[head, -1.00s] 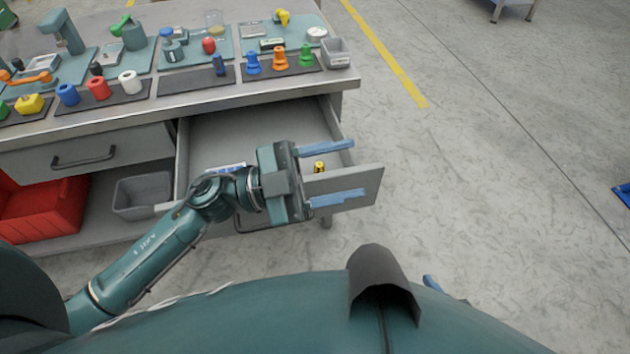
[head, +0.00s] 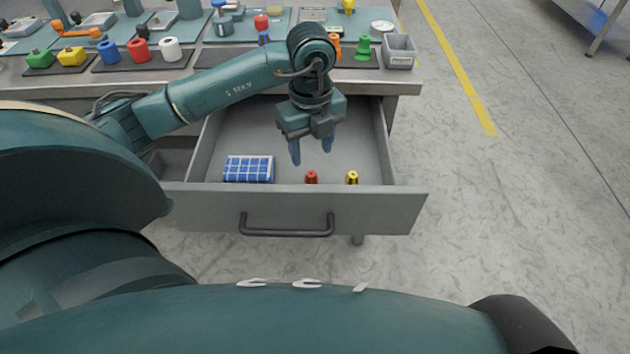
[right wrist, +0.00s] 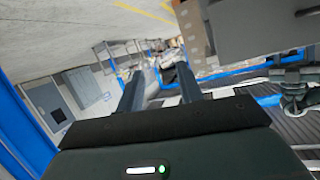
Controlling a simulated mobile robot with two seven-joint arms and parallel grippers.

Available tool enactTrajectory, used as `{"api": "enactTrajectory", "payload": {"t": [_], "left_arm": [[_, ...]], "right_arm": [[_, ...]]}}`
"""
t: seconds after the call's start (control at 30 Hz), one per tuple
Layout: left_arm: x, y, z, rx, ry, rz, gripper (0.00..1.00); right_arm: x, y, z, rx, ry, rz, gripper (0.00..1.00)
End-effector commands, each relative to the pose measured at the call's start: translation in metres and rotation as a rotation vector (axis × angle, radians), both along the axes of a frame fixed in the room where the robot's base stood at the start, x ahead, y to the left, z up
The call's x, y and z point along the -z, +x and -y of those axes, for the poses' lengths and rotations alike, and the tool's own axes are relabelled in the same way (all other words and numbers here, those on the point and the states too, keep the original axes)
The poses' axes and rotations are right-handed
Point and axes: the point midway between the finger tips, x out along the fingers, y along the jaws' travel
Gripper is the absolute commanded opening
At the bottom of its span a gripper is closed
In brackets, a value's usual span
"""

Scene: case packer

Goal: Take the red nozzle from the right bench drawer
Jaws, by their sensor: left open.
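The right bench drawer (head: 300,210) is pulled open in the head view. The small red nozzle (head: 311,177) stands inside it near the front wall, left of a yellow nozzle (head: 352,178). My left gripper (head: 311,157) hangs over the drawer with its blue fingers pointing down, open and empty. In the picture its fingertips are just above and behind the red nozzle, apart from it. My right gripper (right wrist: 160,82) shows only in the right wrist view, its two dark fingers apart with nothing between them.
A blue-and-white checked box (head: 248,170) lies in the drawer's left part. The bench top (head: 405,88) above holds several coloured parts and a grey bin (head: 399,51) at its right end. My left arm crosses over the bench front. The floor to the right is clear.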

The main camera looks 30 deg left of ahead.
Motion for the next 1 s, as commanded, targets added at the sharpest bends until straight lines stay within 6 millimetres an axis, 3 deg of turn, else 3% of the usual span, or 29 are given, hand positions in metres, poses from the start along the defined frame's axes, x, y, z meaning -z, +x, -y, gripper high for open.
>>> {"api": "enactTrajectory", "payload": {"t": [0.1,0.37,0.63,1.0], "left_arm": [[0.023,0.0,0.0,0.0,-0.002,-0.003,0.51],[0.043,0.0,0.0,0.002,-0.003,-0.001,0.51],[0.082,0.002,-0.003,0.002,-0.003,-0.003,0.51],[0.09,0.003,-0.004,0.002,-0.004,0.0,0.49]], "right_arm": [[0.004,-0.003,0.001,0.002,-0.003,-0.002,0.36],[0.004,-0.006,0.002,0.004,-0.003,-0.002,0.36],[-0.002,-0.003,0.003,0.009,-0.001,0.025,0.36],[-0.003,-0.004,0.005,0.01,-0.003,0.031,0.36]]}}
